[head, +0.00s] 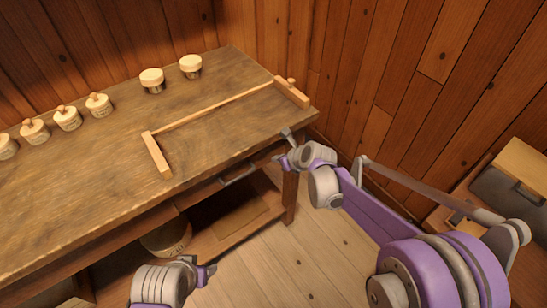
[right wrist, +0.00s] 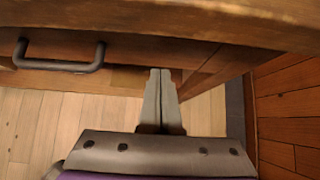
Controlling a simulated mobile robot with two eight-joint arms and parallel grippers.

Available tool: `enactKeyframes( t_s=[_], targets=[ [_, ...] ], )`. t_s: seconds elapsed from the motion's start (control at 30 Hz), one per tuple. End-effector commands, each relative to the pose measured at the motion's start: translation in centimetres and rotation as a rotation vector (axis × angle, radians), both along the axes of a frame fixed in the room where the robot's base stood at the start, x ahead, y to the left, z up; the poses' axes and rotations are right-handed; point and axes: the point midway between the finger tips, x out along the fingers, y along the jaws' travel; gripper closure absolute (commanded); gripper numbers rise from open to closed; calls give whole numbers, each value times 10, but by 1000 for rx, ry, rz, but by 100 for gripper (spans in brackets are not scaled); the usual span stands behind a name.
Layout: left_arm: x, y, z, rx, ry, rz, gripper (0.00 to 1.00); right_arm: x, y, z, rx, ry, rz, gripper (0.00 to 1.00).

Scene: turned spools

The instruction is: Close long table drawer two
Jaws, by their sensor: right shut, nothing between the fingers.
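The long wooden table (head: 95,160) runs along the wall in the head view. A drawer front with a dark bar handle (head: 238,176) sits under the tabletop near its right end. In the right wrist view the drawer front (right wrist: 130,50) and handle (right wrist: 60,65) are at upper left, close below the table edge; I cannot tell whether a small gap remains. My right gripper (right wrist: 162,72) is shut and empty, right of the handle, its tips near the drawer's right end. In the head view my left gripper (head: 207,271) is low in front of the table; its fingers are unclear.
Several lidded jars (head: 68,118) stand along the table's back. A pot (head: 166,238) stands on the lower shelf. Another piece of furniture (head: 505,185) is at right. Floor is clear between.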

Motion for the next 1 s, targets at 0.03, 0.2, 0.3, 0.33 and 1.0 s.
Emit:
enactKeyframes(
  t_s=[0.03,0.2,0.3,0.33,1.0],
  targets=[
    [0,0,0,0,0,0,39,-3,-8,0,-1,1,-1,100],
    [0,0,9,0,-3,0,39,-29,-25,34,-2,2,0,100],
    [0,0,13,0,-4,0,39,-41,-34,48,-1,2,0,100],
    [0,0,14,0,-5,0,39,-44,-36,52,-1,2,-1,100],
    [0,0,32,0,-10,0,39,-84,-57,90,-147,-64,141,100]
  ],
)
